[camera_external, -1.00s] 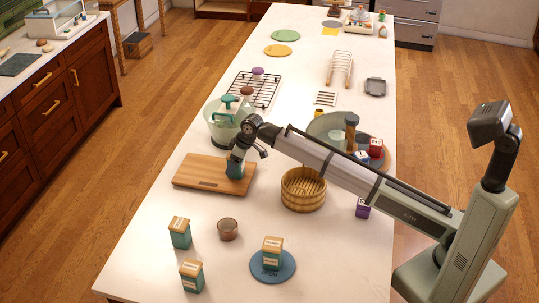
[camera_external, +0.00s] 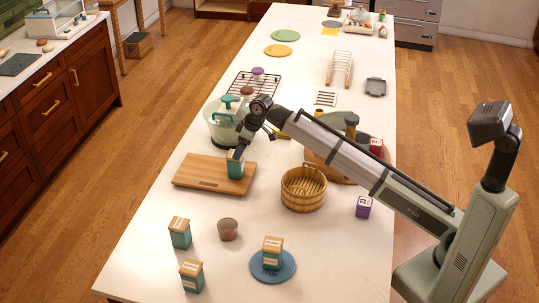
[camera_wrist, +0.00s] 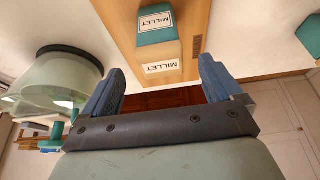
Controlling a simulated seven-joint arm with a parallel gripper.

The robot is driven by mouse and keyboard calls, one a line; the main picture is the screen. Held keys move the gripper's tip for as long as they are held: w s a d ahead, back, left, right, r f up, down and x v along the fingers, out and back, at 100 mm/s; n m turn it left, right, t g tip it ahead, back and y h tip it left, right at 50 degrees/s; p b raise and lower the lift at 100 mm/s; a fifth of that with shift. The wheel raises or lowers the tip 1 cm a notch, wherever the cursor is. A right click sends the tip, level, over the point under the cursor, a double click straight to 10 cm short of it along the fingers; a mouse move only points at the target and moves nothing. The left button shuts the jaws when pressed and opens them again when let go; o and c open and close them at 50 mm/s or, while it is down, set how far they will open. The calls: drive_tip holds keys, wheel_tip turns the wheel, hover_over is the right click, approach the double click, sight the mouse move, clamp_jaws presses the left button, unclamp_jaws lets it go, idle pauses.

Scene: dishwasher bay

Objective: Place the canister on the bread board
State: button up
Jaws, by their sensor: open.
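A teal canister (camera_external: 235,168) with a wooden lid stands upright on the wooden bread board (camera_external: 200,174), near its right part. In the wrist view the canister (camera_wrist: 157,35) carries white MILLET labels, and the bread board (camera_wrist: 196,25) lies under it. My gripper (camera_external: 247,148) is just above and beside the canister. In the wrist view its two blue fingers (camera_wrist: 158,75) are spread apart with nothing between them, and the canister is beyond the tips. Whether a finger still touches it cannot be told.
Similar canisters stand at the front left (camera_external: 180,233), below it (camera_external: 192,276), and on a blue plate (camera_external: 272,265). A glass pot (camera_external: 222,128) is behind the board, a wooden basket (camera_external: 303,190) to its right. A small cup (camera_external: 228,230) stands in front.

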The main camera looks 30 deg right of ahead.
drive_tip(key=shift+v, duration=1.55)
